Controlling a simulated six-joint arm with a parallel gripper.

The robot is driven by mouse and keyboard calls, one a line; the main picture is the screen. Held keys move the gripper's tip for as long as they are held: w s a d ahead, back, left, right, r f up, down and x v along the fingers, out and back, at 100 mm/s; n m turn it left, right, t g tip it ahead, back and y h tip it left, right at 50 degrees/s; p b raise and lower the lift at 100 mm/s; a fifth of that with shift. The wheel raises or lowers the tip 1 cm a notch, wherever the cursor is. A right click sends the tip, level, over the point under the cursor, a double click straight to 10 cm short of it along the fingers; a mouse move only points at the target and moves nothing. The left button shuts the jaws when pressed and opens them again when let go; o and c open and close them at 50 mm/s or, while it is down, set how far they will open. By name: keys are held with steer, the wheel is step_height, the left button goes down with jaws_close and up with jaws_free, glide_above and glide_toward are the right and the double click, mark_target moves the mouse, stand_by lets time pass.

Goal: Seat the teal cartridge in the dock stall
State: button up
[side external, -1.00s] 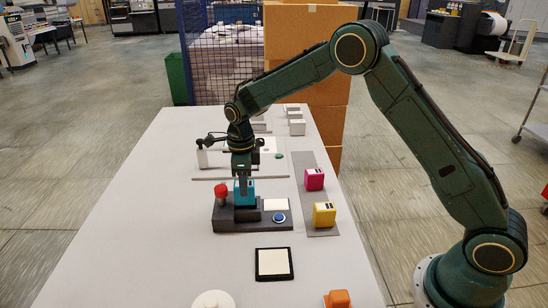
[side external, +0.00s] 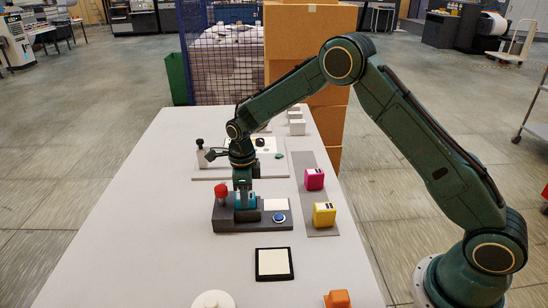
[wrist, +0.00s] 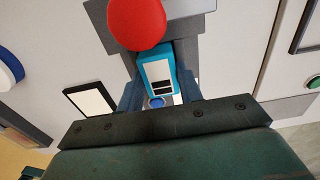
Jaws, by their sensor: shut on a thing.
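The teal cartridge (side external: 250,201) is upright between the fingers of my gripper (side external: 243,194), which is shut on it. It sits at the stall of the dark dock (side external: 228,222), its lower part hidden behind the stall's dark front wall. I cannot tell whether it touches the stall floor. In the wrist view the teal cartridge (wrist: 168,66), with a white and black label, lies between the two fingers of my gripper (wrist: 158,78). The red knob (side external: 221,191) stands on the dock just left of the cartridge; it also shows large in the wrist view (wrist: 137,22).
A white pad (side external: 275,204) and a blue button (side external: 280,218) are on the dock's right part. Magenta (side external: 314,179) and yellow (side external: 324,214) cartridges stand on a grey strip to the right. A black-framed white pad (side external: 274,264) lies in front. The table's left side is clear.

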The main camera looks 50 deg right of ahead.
steer(key=o, duration=1)
steer(key=shift+f, duration=0.1)
steer(key=shift+o, duration=0.2)
step_height(320, 180, up, 12)
steer(key=shift+r, duration=0.2)
